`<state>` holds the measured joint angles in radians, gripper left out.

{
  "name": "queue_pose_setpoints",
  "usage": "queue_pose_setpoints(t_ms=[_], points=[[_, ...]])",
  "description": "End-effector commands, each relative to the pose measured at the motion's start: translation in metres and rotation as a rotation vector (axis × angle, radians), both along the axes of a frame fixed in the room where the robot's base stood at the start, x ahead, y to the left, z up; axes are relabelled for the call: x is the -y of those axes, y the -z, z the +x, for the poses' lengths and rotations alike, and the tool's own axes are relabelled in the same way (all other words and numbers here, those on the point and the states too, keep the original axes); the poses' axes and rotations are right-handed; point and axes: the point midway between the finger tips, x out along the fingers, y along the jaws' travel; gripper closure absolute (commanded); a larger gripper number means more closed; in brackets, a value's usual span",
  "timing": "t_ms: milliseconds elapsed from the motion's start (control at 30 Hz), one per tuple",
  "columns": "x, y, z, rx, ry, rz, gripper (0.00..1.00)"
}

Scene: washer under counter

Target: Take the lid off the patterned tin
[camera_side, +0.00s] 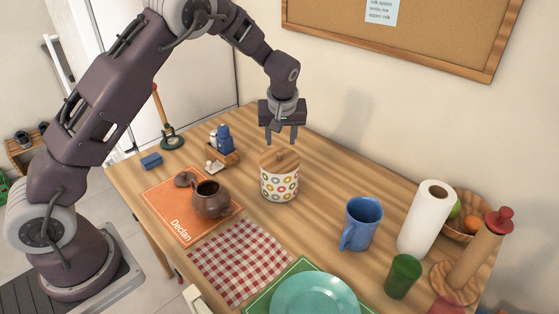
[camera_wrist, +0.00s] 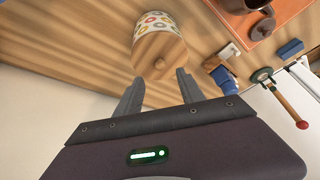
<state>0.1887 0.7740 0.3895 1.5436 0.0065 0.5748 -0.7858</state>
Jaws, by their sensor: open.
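The patterned tin (camera_side: 279,185) stands upright on the wooden counter, white with coloured rings. Its round wooden lid (camera_side: 279,159) with a small knob sits on top. My gripper (camera_side: 282,140) is above the lid, pointing down, open and empty, with its fingers apart from the lid. In the wrist view the tin (camera_wrist: 157,24) and its lid (camera_wrist: 158,50) lie just beyond the fingertips, and the knob shows between and past the fingers of my gripper (camera_wrist: 160,76).
A brown teapot (camera_side: 211,199) stands on an orange mat (camera_side: 165,205) left of the tin, its small lid (camera_side: 186,179) beside it. A condiment caddy (camera_side: 222,158) is behind. A blue mug (camera_side: 361,223) and paper towel roll (camera_side: 425,220) stand to the right. A checked cloth (camera_side: 240,260) lies in front.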

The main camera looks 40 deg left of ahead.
Motion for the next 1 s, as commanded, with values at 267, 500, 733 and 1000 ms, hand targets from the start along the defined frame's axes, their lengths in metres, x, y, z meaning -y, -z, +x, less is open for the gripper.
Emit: queue_pose_setpoints(t_ms=[267,500,733,1000], points=[[-0.016,0.041,0.012,-0.004,-0.005,0.001,0.54],[-0.023,0.064,0.019,-0.001,-0.002,0.001,0.54],[-0.023,0.064,0.019,-0.002,-0.002,0.000,0.70],[-0.023,0.064,0.019,-0.002,-0.002,0.000,1.00]])
